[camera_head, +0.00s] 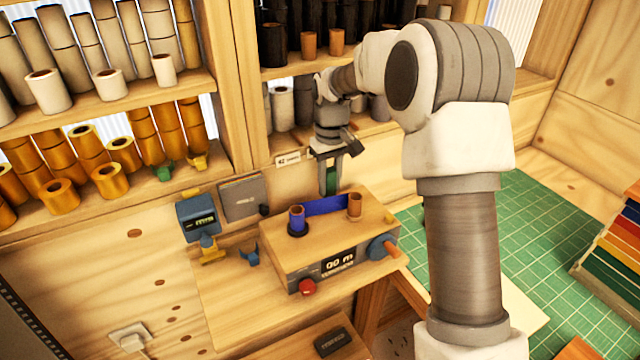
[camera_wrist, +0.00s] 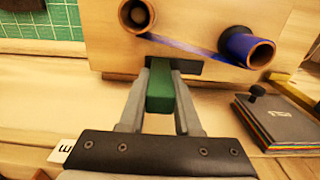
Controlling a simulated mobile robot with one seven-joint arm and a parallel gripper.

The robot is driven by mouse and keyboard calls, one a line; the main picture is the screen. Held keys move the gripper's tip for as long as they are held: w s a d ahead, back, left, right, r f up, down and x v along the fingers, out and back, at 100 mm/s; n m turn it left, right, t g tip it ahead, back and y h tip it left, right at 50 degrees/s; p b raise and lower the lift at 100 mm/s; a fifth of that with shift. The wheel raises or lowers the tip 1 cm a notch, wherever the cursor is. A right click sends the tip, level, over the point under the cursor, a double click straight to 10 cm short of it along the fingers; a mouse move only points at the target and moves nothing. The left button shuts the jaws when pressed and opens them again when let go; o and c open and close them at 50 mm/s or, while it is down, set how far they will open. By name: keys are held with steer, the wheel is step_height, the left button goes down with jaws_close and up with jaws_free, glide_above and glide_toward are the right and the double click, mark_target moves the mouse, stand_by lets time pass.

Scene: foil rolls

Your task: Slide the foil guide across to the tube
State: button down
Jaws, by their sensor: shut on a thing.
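The green foil guide (camera_head: 331,178) is a small block held between the fingers of my gripper (camera_head: 330,172), at the back edge of the wooden winder box. In the wrist view my gripper (camera_wrist: 160,105) is shut on the green guide (camera_wrist: 160,92), with a dark slot just beyond it. The bare brown tube (camera_head: 355,205) stands upright on the right of the box top; it also shows in the wrist view (camera_wrist: 137,16). The blue foil roll (camera_head: 297,219) stands on the left, and blue foil (camera_head: 327,205) stretches from it to the tube.
The wooden box (camera_head: 285,245) has a display, a red button (camera_head: 307,288) and a blue knob (camera_head: 382,248). Shelves of rolls rise behind. A green mat (camera_head: 540,230) lies right.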

steer(key=shift+w+d+r, duration=0.1)
steer(key=shift+w+d, duration=0.05)
steer(key=shift+d, duration=0.05)
steer(key=c, duration=0.6)
jaws_free()
step_height(320, 180, up, 17)
steer(key=shift+r, duration=0.2)
